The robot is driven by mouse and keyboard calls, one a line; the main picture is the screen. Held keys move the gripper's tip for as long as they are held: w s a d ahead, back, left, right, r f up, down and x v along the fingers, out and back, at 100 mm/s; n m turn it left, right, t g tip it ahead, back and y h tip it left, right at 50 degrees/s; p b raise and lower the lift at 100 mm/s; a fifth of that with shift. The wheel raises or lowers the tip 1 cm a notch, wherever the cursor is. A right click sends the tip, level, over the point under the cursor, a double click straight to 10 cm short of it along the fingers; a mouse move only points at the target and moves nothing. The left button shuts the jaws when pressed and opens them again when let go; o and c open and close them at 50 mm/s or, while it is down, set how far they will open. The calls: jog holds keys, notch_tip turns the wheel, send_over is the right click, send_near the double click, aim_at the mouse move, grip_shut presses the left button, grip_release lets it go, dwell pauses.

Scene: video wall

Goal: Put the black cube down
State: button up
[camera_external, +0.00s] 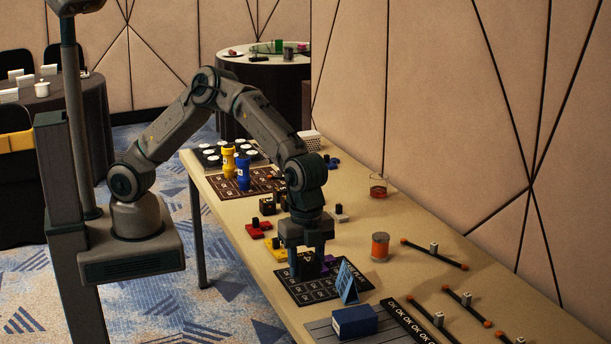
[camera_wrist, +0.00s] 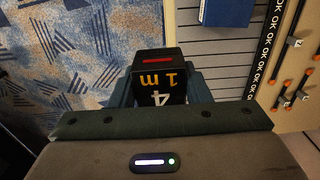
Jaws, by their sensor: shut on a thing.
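The black cube (camera_wrist: 166,86) sits between the fingers of my gripper (camera_wrist: 160,78) in the wrist view. It has orange and white characters on one face and a red bar on another. My gripper is shut on it. In the external view my gripper (camera_external: 306,262) points down, low over a black mat with pale markings (camera_external: 318,291) on the long table (camera_external: 365,231). The cube is mostly hidden by the fingers there, and I cannot tell whether it touches the mat.
A blue tent card (camera_external: 347,283) stands close right of my gripper. A blue box (camera_external: 355,320) lies on a grey slatted board (camera_external: 322,331) in front. Yellow (camera_external: 276,250) and red (camera_external: 259,229) pieces are behind left.

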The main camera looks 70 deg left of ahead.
notch_tip(320, 180, down, 5)
jog(key=shift+r, duration=0.1)
jog(key=p, duration=0.4)
send_over(344, 316)
notch_tip(344, 316, down, 7)
jog(key=shift+w+f, duration=0.1)
notch_tip(344, 316, down, 4)
jog(key=shift+r+p, duration=0.25)
jog(key=shift+p, duration=0.25)
jog(key=shift+f, duration=0.2)
jog(key=shift+f, duration=0.15)
jog(key=shift+f+b, duration=0.1)
jog(key=shift+b, duration=0.25)
jog(key=o, duration=1)
jog(key=shift+r, duration=0.2)
